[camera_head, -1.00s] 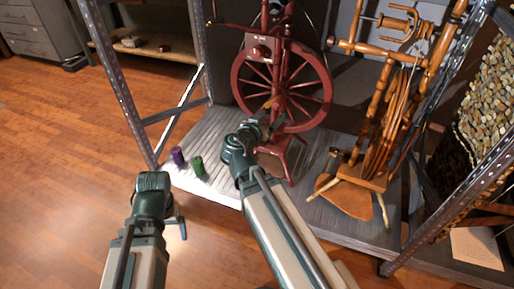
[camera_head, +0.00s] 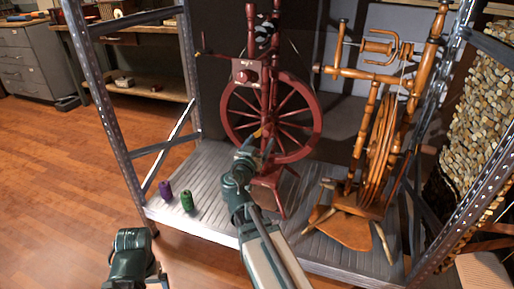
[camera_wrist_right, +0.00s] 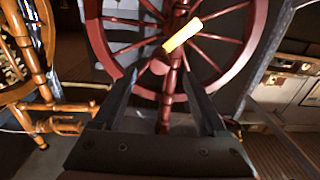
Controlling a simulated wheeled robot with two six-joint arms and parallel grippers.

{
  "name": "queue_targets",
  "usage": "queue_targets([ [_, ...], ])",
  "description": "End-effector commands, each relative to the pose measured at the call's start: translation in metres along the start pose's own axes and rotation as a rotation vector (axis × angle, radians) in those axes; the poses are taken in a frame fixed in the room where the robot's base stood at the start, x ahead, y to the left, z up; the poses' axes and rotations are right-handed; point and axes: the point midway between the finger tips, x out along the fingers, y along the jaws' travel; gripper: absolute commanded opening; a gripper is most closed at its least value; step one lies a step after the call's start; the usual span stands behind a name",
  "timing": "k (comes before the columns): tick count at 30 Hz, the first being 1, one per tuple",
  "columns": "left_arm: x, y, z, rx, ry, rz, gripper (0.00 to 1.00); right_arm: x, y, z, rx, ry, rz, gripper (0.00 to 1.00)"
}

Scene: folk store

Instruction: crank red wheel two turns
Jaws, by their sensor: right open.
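The red spinning wheel's spoked wheel (camera_head: 317,112) stands upright on the rack's shelf in the head view. A small yellow crank handle (camera_head: 257,133) shows in front of its lower middle. My right gripper (camera_head: 259,143) is just in front of the wheel's lower part, close to the handle. In the right wrist view my right gripper (camera_wrist_right: 160,90) is open, with nothing between its fingers. The yellow handle (camera_wrist_right: 182,35) lies tilted beyond the fingertips, before the red rim and spokes (camera_wrist_right: 262,25). My left gripper (camera_head: 150,277) is low at the left, partly cut off; its jaws are unclear.
A purple spool (camera_head: 165,190) and a green spool (camera_head: 187,201) stand at the shelf's left front. An orange wooden spinning wheel (camera_head: 378,150) stands right of the red one. Metal rack posts (camera_head: 105,105) flank the shelf. Open wooden floor (camera_head: 60,150) lies at the left.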

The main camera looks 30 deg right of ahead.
Motion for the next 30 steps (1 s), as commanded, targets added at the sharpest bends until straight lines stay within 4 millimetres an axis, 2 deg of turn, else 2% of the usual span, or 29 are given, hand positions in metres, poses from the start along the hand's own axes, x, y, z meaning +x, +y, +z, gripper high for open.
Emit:
queue_targets([
  [1, 0.0, 0.0, 0.0, 0.0, 0.0, 0.0, 0.93, 0.008, -0.001, 0.0, 0.0, 0.0, 0.002, 0.75],
  [18, 0.0, 0.0, 0.0, 0.0, 0.0, 0.0, 0.93, 0.074, -0.001, 0.0, 0.0, 0.0, 0.002, 0.75],
  [30, 0.0, 0.0, 0.0, 0.0, 0.0, 0.0, 0.93, 0.074, 0.0, 0.0, 0.0, 0.0, 0.0, 0.75],
])
